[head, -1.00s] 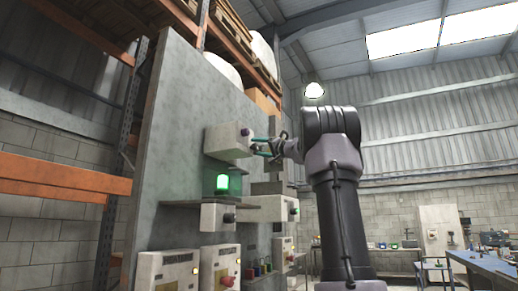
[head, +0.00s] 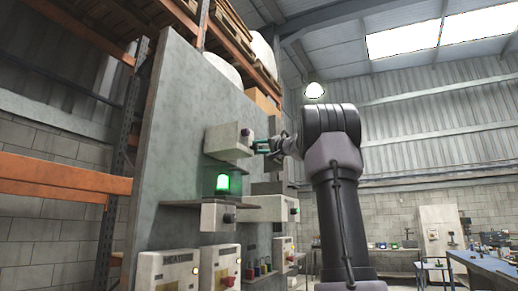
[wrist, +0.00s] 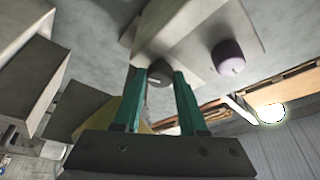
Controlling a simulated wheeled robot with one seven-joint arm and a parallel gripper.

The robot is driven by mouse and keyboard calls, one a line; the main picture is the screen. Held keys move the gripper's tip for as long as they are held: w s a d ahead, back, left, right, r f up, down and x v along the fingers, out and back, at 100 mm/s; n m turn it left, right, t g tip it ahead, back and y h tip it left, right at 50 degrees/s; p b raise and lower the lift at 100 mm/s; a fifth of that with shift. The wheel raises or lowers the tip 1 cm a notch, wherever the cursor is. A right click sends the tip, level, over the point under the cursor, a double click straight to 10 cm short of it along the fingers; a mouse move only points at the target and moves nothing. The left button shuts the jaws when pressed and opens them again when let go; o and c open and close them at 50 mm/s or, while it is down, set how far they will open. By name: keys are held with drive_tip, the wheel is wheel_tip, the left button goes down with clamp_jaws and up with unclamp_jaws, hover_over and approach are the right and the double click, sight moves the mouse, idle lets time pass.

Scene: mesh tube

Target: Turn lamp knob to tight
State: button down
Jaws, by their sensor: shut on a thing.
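A grey control box (head: 226,142) is mounted on the upright panel at the upper middle of the head view. In the wrist view its face (wrist: 190,32) carries a dark grey knob (wrist: 159,73) with a pale mark and a purple knob (wrist: 228,57) to the right. My gripper (wrist: 160,80) has its two green fingers shut on the dark knob, one on each side. The purple knob is free and outside the fingers. In the head view my gripper (head: 262,146) is at the box's right side, and the dark knob is hard to make out. A green lamp (head: 222,183) glows below the box.
A shelf (head: 194,204) holds the lamp, with another knobbed box (head: 217,216) under it. More boxes with buttons line the panel (head: 178,130) below. In the wrist view a large grey box (wrist: 28,85) stands at left.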

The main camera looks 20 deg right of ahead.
drive_tip(key=shift+m+g+h, duration=0.5)
drive_tip(key=shift+m+h, duration=0.4)
drive_tip(key=shift+m, duration=1.5)
drive_tip(key=shift+c, duration=2.3)
unclamp_jaws()
drive_tip(key=shift+r, duration=0.1)
drive_tip(key=shift+s, duration=0.1)
drive_tip(key=v, duration=1)
drive_tip(key=shift+s, duration=0.35)
drive_tip(key=shift+d, duration=0.15)
